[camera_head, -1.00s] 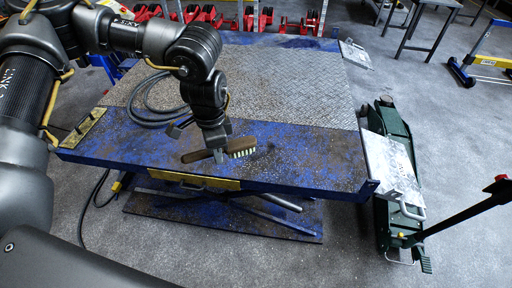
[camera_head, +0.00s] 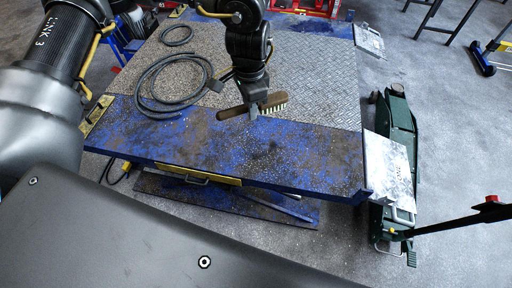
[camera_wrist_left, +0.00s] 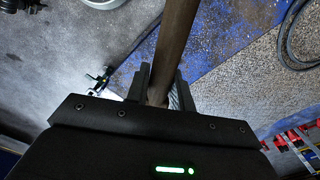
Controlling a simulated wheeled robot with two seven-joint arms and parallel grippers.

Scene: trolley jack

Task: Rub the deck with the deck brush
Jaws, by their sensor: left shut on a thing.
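The deck brush has a brown wooden handle (camera_head: 231,112) and pale bristles (camera_head: 277,107) at its right end. My left gripper (camera_head: 253,112) is shut on the handle, and in the left wrist view the brown handle (camera_wrist_left: 176,42) runs up between the two fingers (camera_wrist_left: 160,88). The deck (camera_head: 310,157) is a lift platform with a worn, speckled blue front band and a grey tread-plate middle. The brush shows over the line between band and plate. I cannot tell whether the bristles touch the deck. My right gripper is not in view.
A dark hose (camera_head: 146,88) lies coiled on the deck left of the brush. A green trolley jack (camera_head: 402,130) stands on the floor to the right, its handle (camera_head: 455,222) reaching right. A metal ramp plate (camera_head: 388,170) juts from the deck's right edge. The band's right part is clear.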

